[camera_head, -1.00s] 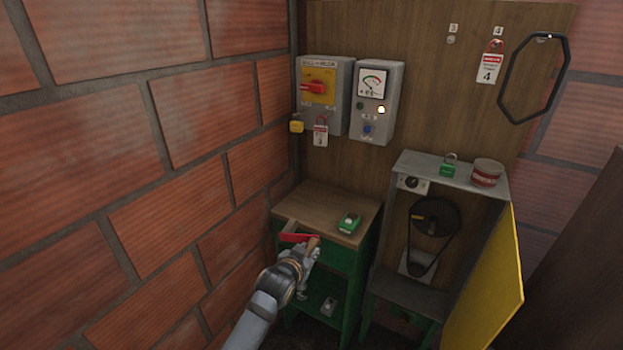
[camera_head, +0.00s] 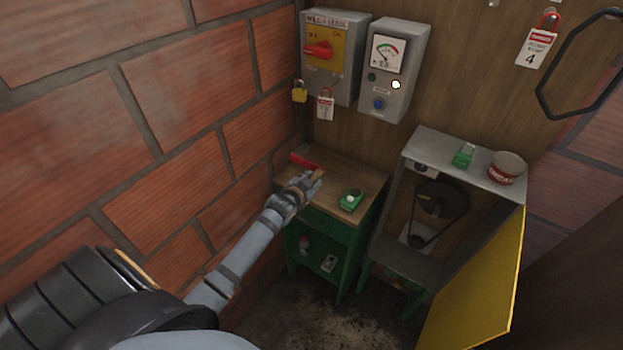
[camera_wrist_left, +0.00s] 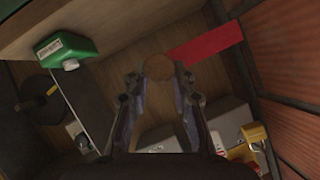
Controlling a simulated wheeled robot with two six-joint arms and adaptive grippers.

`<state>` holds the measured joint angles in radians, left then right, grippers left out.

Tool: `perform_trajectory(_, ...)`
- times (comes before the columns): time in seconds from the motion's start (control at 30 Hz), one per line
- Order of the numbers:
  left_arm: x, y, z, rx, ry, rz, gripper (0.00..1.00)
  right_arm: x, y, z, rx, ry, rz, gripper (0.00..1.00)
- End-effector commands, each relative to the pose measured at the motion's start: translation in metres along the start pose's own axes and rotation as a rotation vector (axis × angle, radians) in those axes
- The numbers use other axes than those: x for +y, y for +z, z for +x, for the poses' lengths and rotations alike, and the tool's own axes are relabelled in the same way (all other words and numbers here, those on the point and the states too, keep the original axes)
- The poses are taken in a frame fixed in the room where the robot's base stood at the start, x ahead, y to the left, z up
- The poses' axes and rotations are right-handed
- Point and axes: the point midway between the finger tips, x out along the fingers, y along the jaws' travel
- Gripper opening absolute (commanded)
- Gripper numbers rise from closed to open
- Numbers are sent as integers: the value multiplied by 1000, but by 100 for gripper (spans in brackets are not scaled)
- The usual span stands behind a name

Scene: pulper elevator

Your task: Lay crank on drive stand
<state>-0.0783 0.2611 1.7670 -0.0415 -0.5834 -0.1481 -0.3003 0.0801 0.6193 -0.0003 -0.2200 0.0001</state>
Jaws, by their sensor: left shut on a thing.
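The crank (camera_head: 305,161) has a flat red arm and a wooden handle (camera_head: 317,175). My left gripper (camera_head: 309,181) is shut on the handle. In the left wrist view the handle's round end (camera_wrist_left: 158,67) sits between the fingertips, and the red arm (camera_wrist_left: 212,46) points up and right. The crank is over the back left of the green stand's wooden top (camera_head: 345,175); I cannot tell whether it touches. A grey housing (camera_head: 480,172) with a black pulley and belt (camera_head: 440,200) stands to the right. Which one is the drive stand is not marked. My right gripper is out of view.
A small green box (camera_head: 351,199) sits on the wooden top. Switch box (camera_head: 335,55) and meter box (camera_head: 394,70) hang above. A brick wall is close on the left.

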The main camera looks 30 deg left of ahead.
Motion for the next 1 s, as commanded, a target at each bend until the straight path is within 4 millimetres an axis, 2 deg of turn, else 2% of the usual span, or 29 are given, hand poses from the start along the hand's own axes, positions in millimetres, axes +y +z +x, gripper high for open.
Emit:
perform_trajectory(0.07, -2, -3, -2, 0, -2, 2, 0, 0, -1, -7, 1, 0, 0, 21)
perform_trajectory(0.7, 29, 54, 29, 0, -2, 1, 0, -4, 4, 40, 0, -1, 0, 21)
perform_trajectory(1.0, 31, 59, 31, 1, -2, 2, 0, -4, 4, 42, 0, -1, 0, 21)
